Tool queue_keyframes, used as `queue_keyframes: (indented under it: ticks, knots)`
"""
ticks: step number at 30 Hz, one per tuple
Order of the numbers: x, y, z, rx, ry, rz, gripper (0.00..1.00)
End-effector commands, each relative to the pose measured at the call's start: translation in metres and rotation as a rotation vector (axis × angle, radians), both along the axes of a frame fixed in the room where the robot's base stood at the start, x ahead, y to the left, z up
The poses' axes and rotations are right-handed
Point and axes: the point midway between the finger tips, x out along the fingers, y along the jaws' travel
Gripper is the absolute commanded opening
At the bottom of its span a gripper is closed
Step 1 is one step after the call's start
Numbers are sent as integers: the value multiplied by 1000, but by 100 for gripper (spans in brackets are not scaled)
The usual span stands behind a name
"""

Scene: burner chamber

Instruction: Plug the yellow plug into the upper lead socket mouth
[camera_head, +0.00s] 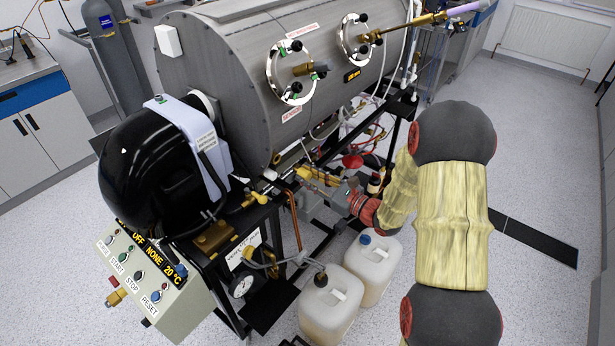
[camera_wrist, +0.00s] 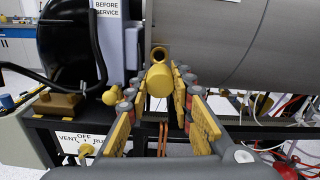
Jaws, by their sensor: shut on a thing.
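The yellow plug (camera_wrist: 159,80) is between the fingertips of my gripper (camera_wrist: 160,86), which is shut on it in the wrist view. Its round yellow end faces the camera. A brass ring-like mouth (camera_wrist: 159,53) shows just above and beyond the plug; it looks like a socket mouth, but I cannot tell whether the plug touches it. In the head view, my gripper (camera_head: 322,179) reaches in from the right beneath the big grey cylinder. The plug and socket are too small there to tell apart clearly.
The grey chamber (camera_head: 225,75) stands above the gripper, with a black domed burner (camera_head: 150,155) at its left. A yellow knob-like part (camera_wrist: 111,96) lies left of the fingers. Hoses and cables (camera_wrist: 265,105) hang at right. Two white canisters (camera_head: 330,300) stand below.

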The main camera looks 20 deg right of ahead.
Motion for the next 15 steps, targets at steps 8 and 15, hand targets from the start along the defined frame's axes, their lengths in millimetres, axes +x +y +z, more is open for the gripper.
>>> queue_keyframes:
  ticks: [8, 15]
  knots:
    - [19, 13, 0, -1, -2, 3, 0]
    - [36, 24, 0, -1, -2, 2, 0]
